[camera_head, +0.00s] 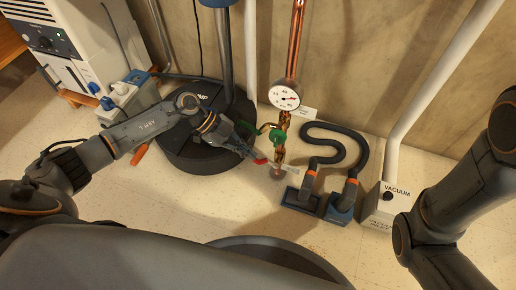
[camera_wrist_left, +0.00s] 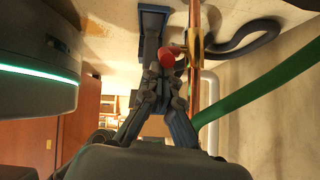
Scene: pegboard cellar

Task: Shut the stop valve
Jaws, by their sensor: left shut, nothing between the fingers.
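A copper pipe (camera_head: 295,40) runs down the wall with a round white gauge (camera_head: 285,97) on it. Below the gauge sits a green fitting (camera_head: 277,135). Near the pipe's lower end is a red handle (camera_head: 260,161), which also shows in the left wrist view (camera_wrist_left: 168,54). My left gripper (camera_head: 254,155) is shut and empty, with its fingertips close beside the red handle. In the left wrist view my left gripper (camera_wrist_left: 160,75) has its tips just short of the handle; I cannot tell whether they touch. My right gripper is out of view.
A dark hose (camera_head: 345,135) with blue ends lies right of the pipe, beside a white vacuum box (camera_head: 385,205). A round black base (camera_head: 205,150) stands behind my left arm. A green tube (camera_wrist_left: 260,85) crosses the left wrist view at right.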

